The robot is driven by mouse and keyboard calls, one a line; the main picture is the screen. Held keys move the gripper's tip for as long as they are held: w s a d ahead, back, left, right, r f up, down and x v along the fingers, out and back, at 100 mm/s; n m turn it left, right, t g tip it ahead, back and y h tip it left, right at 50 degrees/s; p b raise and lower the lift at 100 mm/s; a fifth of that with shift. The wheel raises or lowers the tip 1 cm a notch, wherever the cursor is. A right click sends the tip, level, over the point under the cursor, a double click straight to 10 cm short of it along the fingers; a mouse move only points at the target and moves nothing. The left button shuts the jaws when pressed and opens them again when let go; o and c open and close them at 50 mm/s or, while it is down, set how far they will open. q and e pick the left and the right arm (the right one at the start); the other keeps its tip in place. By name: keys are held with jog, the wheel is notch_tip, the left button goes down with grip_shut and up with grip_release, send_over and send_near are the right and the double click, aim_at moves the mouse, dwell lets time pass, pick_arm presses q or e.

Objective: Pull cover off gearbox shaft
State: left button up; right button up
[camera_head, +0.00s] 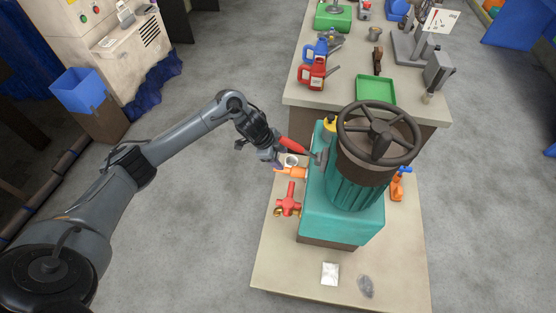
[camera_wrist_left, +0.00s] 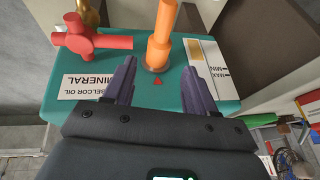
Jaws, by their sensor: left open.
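The teal gearbox (camera_head: 340,215) stands on a beige table, with a large dark handwheel (camera_head: 380,132) on top. An orange cylindrical cover (camera_head: 293,173) sticks out from its left side. In the left wrist view the orange cover (camera_wrist_left: 162,38) stands out of a grey collar on the teal face. My left gripper (camera_head: 279,163) is beside the gearbox's left side, close to the cover. In the left wrist view its purple fingers (camera_wrist_left: 161,83) are apart, with the cover's base beyond and between the tips; contact is not visible. My right gripper is not in view.
A red valve (camera_head: 288,203) sits just below the cover and shows in the left wrist view (camera_wrist_left: 85,40). A red lever (camera_head: 292,145) is just above. A white packet (camera_head: 330,273) and a grey item (camera_head: 366,286) lie at the table's front.

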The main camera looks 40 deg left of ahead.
aim_at(290, 170)
pick_arm(q)
jog(key=b+x, duration=0.2)
jog(key=x, duration=0.8)
jog(key=shift+b, duration=0.4)
jog(key=c, duration=0.8)
jog(key=shift+a, duration=0.1)
jog(key=shift+s+a+p, duration=0.55)
jog(key=shift+a, duration=0.3)
jog(key=shift+s+a+p, duration=0.4)
jog(key=shift+s+a, duration=0.05)
jog(key=shift+a, duration=0.35)
jog(key=shift+s+a+p, duration=0.35)
jog(key=shift+s+a, duration=0.15)
jog(key=shift+a, duration=0.25)
jog(key=shift+s+a, duration=0.2)
jog(key=shift+a, duration=0.1)
